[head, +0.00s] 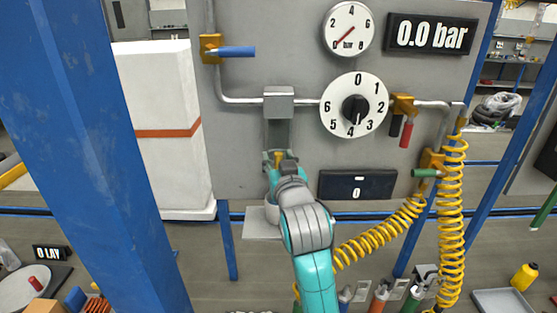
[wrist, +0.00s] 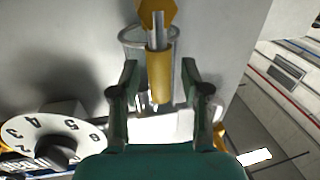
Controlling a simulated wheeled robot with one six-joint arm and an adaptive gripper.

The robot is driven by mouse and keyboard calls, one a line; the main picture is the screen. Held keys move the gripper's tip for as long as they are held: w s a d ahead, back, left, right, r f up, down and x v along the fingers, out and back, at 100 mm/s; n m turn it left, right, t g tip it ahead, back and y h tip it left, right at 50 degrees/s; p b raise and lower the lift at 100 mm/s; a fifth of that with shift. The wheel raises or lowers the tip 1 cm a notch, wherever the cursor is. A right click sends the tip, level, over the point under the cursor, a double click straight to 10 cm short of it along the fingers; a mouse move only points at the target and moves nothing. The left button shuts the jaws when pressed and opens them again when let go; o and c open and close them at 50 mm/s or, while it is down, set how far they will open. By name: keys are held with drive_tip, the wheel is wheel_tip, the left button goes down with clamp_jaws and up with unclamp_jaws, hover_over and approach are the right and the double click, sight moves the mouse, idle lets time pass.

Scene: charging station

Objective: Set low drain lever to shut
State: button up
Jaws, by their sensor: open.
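The low drain lever is a yellow handle (wrist: 159,75) on a yellow hexagonal fitting (wrist: 157,14) in the wrist view. A grey rod shows along its upper part. My gripper (wrist: 159,82) is open, with one finger on each side of the yellow handle and a visible gap to each. In the head view my gripper (head: 280,161) is below the grey block (head: 278,103) on the panel. Only a small yellow bit of the lever shows there; my gripper hides the rest.
The panel carries a blue lever (head: 237,52), a red lever (head: 406,134), a green lever (head: 424,173), a numbered dial (head: 375,88) and a gauge (head: 349,28). The display (head: 432,34) reads 0.0 bar. Yellow coiled hose (head: 451,210) hangs at the right.

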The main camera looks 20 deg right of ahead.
clamp_jaws()
drive_tip(key=shift+d, duration=0.1)
drive_tip(key=s+d+f+m+t+h, duration=0.1)
drive_tip(key=d+f+m+h, duration=0.3)
drive_tip(key=m, duration=1.6)
drive_tip(key=shift+s+d+f, duration=0.45)
drive_tip(key=shift+d+f, duration=0.45)
drive_tip(key=shift+f, duration=0.35)
unclamp_jaws()
